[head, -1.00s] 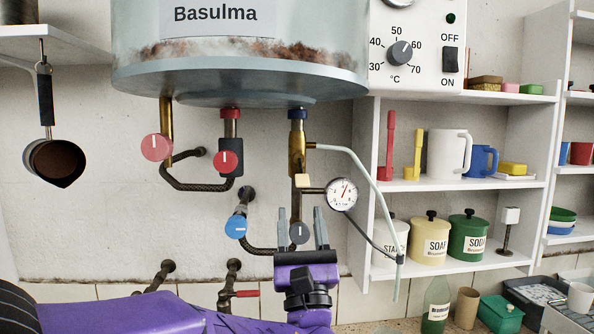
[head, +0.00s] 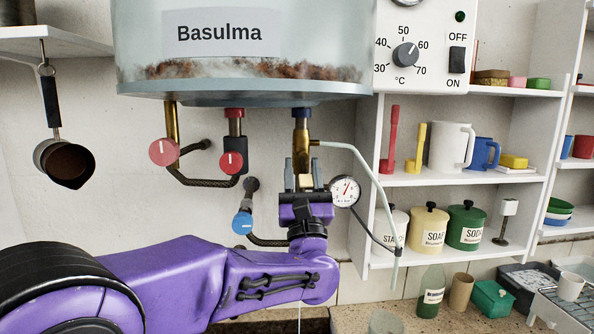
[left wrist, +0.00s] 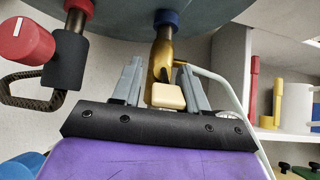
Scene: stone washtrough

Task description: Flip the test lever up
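The cream tab (head: 305,182), which looks like the test lever, sits low on the front of the brass valve (head: 302,130) under the tank. It also shows in the left wrist view (left wrist: 168,96), in front of the brass body. My left gripper (head: 303,168) points up at the valve from below. Its two grey fingers are apart, one on each side of the tab. In the left wrist view a gap shows between the tab and the left finger; the right finger (left wrist: 193,88) is close to the tab, and contact cannot be told. My right gripper is not in view.
A round gauge (head: 345,190) and a pale bent pipe (head: 363,165) are close right of my gripper. Red knobs (head: 164,152) and a blue knob (head: 242,222) are to the left. The tank (head: 240,75) hangs above. Shelves (head: 465,178) stand at the right.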

